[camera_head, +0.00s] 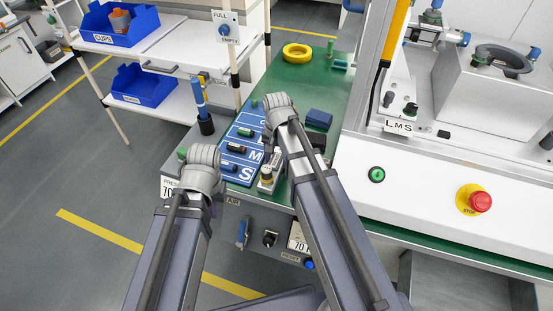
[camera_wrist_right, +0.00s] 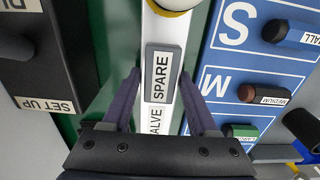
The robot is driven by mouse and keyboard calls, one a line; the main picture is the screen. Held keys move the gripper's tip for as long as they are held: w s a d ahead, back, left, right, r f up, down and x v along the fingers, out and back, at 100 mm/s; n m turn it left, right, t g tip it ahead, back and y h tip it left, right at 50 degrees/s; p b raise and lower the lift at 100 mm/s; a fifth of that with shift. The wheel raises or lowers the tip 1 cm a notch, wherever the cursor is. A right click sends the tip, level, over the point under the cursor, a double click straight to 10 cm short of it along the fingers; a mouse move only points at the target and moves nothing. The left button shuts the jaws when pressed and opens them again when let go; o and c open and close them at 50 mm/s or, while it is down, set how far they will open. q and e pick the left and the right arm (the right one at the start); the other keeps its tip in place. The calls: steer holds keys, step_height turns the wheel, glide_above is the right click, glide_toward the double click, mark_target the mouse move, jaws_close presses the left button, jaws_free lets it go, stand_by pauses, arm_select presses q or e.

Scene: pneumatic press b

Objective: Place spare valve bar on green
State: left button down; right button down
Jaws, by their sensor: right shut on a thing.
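The spare valve bar (camera_wrist_right: 167,32) is white, with a grey plate marked SPARE. In the right wrist view it runs between the fingers of my right gripper (camera_wrist_right: 160,75), which is shut on it. My right fingers are hidden there below the wrist. The green table top (camera_head: 292,82) lies around and behind; green also shows beside the bar in the wrist view (camera_wrist_right: 112,30). My left gripper (camera_head: 203,157) is left of the blue board; its fingers are hidden.
A blue board (camera_head: 242,133) marked S and M holds several plugs left of the bar. A dark blue block (camera_head: 319,119) sits on the green behind right. The press housing with red stop button (camera_head: 480,201) stands right.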

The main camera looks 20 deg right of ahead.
mark_target(276, 158)
steer(key=shift+c, duration=0.9)
jaws_free()
step_height(276, 158, up, 12)
steer(key=p, duration=1.3)
steer(key=s+a+n+h, duration=0.1)
steer(key=s+a+n, duration=0.9)
steer(key=s, duration=0.3)
steer(key=shift+s+r+n, duration=0.2)
steer(key=shift+s+n, duration=0.1)
steer(key=shift+s, duration=0.1)
